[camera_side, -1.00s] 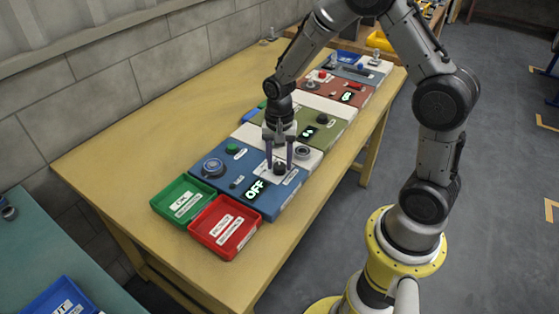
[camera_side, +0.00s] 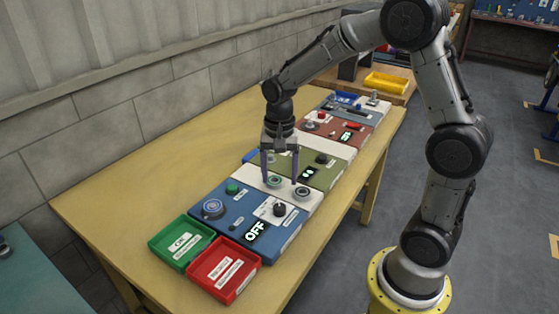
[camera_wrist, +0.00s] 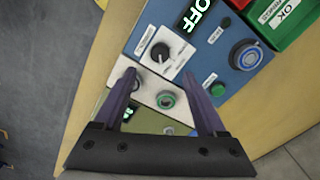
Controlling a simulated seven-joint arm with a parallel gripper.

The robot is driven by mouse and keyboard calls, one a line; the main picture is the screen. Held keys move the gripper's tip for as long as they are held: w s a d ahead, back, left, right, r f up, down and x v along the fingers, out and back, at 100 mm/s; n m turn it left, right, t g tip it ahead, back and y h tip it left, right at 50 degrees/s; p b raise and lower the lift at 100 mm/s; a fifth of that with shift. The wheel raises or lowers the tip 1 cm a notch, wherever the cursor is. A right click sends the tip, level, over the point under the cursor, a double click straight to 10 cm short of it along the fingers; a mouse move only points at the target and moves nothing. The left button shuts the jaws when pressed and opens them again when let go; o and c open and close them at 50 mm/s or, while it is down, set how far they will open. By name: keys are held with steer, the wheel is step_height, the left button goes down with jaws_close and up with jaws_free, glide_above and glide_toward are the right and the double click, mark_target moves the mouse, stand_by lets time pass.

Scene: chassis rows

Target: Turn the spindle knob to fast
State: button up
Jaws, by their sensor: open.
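The blue panel (camera_side: 239,235) carries a black knob (camera_side: 280,209) on a white dial plate, and a lit display (camera_side: 255,232) reading OFF. The small labels are too blurred to read, so I cannot tell which one names the spindle. The black knob also shows in the wrist view (camera_wrist: 160,52), clear of my fingers. My gripper (camera_side: 280,180) points down, open and empty, over the white strip behind the blue panel.
The blue panel also has a green button (camera_side: 232,188) and a blue-ringed dial (camera_side: 213,208). A second round fitting (camera_side: 302,193) is beside my right finger. Green (camera_side: 156,244) and red (camera_side: 196,275) trays sit at the near end. Green and red-brown panels lie beyond.

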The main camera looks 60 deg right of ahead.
steer(key=shift+r, duration=2.2)
steer(key=s+a+r+n+t, duration=0.3)
steer(key=s+a+r+t, duration=0.1)
steer(key=s+r, duration=0.5)
steer(key=s+a+f+n+t, duration=0.1)
steer(key=s+n, duration=0.8)
steer(key=s, duration=0.1)
steer(key=shift+a+f+t, duration=0.15)
steer(key=shift+f+t, duration=0.1)
steer(key=shift+t, duration=0.05)
